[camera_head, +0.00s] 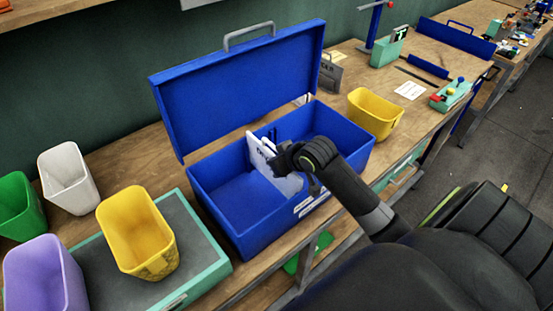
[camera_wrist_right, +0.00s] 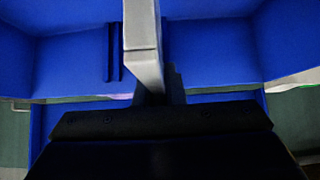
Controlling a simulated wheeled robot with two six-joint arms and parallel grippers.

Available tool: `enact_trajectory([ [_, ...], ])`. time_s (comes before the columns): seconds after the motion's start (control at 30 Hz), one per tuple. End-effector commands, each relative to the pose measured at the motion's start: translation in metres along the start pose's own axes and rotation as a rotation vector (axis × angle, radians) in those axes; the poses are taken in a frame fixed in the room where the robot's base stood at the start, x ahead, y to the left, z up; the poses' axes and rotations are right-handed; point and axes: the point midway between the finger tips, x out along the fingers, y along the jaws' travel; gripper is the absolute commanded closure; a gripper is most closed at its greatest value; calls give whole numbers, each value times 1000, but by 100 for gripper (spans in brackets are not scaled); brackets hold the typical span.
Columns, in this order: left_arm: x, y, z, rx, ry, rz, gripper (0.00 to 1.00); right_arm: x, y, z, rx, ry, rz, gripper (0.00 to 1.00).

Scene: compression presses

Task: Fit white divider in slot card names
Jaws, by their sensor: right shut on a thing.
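A white divider (camera_head: 289,185) with dark lettering stands upright inside the open blue box (camera_head: 213,171), crossing it from back to front. My right gripper (camera_head: 285,160) is shut on the divider's upper edge, over the box. In the right wrist view the divider (camera_wrist_right: 142,45) runs up the middle as a pale bar. Dark slot ribs (camera_wrist_right: 115,52) show on the blue wall just left of it there. I cannot tell whether the divider's edges sit in a slot; its bottom is hidden. A card (camera_head: 410,90) lies on the bench; its writing is too small to read. My left gripper is not in view.
The box's lid (camera_head: 240,85) is raised at the back. A yellow bin (camera_head: 373,113) stands close to the box's right. Another yellow bin (camera_head: 138,232) stands on a green-edged tray (camera_head: 206,238) at left, near white, green and purple bins. The box's left compartment is empty.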

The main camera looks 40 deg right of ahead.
Motion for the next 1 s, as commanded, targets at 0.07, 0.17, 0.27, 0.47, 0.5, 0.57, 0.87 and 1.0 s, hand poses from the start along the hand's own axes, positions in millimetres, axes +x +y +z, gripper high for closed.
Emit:
enact_trajectory([
  [0.07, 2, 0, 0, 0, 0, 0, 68, 2, 0, 1, 0, 2, 0, 100],
  [0.17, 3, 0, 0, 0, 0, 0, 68, 4, 0, 3, 0, 1, 0, 100],
  [0.27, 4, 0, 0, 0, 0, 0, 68, 5, 0, 5, -1, 2, 0, 100],
  [0.47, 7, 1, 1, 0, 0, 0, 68, 9, 0, 8, -1, 2, 0, 100],
  [0.5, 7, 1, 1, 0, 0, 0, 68, 9, 0, 9, -1, 3, 0, 100],
  [0.57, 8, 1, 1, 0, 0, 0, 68, 10, 0, 10, -1, 3, 0, 100],
  [0.87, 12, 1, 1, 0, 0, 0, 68, 16, 0, 15, 0, 2, 0, 100],
  [1.0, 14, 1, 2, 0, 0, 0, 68, 18, 0, 18, 0, 2, 0, 100],
])
